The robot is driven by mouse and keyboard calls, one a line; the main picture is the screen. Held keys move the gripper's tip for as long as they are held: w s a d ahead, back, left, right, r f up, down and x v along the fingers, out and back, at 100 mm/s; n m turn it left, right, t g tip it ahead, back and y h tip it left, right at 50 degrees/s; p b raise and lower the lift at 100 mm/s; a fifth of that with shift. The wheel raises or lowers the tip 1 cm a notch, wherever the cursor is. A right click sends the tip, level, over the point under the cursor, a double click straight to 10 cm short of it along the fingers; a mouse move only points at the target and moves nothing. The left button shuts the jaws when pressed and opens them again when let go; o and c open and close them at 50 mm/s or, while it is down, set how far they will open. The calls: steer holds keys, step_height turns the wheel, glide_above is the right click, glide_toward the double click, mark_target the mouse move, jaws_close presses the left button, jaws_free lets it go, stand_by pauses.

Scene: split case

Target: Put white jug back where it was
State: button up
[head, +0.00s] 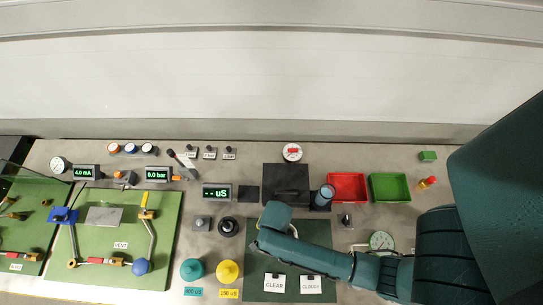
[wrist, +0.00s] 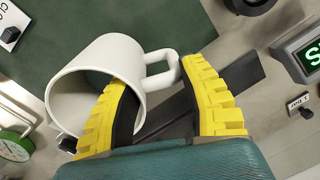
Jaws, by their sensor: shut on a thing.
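The white jug (wrist: 100,75) is in the wrist view, tilted, with its open mouth facing the lower left. Its handle (wrist: 158,70) lies between the yellow fingers of my gripper (wrist: 155,77). My gripper is shut on the jug at its handle side; the exact contact is partly hidden by the fingers. The dark green mat (wrist: 120,18) shows behind the jug. In the head view my gripper (head: 260,226) is over the left side of the dark green mat (head: 318,232), and my arm hides the jug there.
CLEAR (head: 274,283) and CLOUDY (head: 311,284) cards lie on the mat. Teal (head: 192,270) and yellow (head: 228,272) vessels stand left. Red (head: 347,174) and green (head: 390,173) trays are at back right.

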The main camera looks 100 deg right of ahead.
steer(key=shift+f, duration=1.65)
steer(key=shift+f, duration=0.1)
steer(key=o, duration=1.2)
steer(key=r, duration=0.8)
steer(key=s+r, duration=0.1)
steer(key=r, duration=0.3)
steer(key=shift+a+r+p, duration=0.1)
steer(key=shift+a+p, duration=0.1)
steer(key=shift+p, duration=0.2)
